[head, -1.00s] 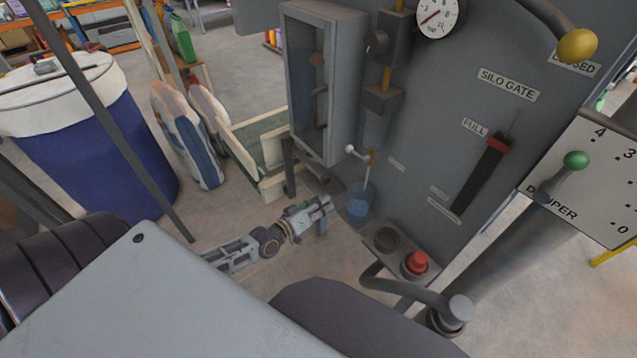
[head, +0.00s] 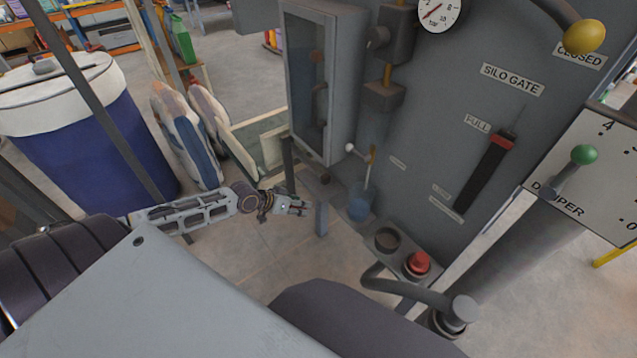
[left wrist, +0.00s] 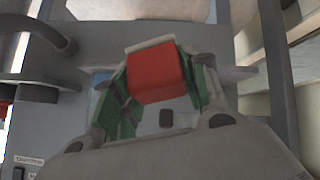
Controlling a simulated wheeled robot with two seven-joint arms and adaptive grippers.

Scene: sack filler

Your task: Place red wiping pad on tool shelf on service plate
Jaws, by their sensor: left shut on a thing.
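The red wiping pad (left wrist: 157,78) shows in the left wrist view as a red block with a pale upper edge. My left gripper (left wrist: 155,88) is shut on it, with green-lined fingers on both sides. In the head view my left gripper (head: 303,208) is low in front of the grey machine, left of a blue cup (head: 360,204). The pad cannot be made out in the head view. I cannot tell for sure which surface is the service plate or the tool shelf. My right gripper is not in view.
The grey cabinet (head: 324,85) stands above and behind the gripper. A ledge with a red button (head: 418,263) and a dark round fitting (head: 387,240) is to the right. Sacks (head: 185,135) and a blue drum (head: 85,150) stand at left. Floor below the gripper is clear.

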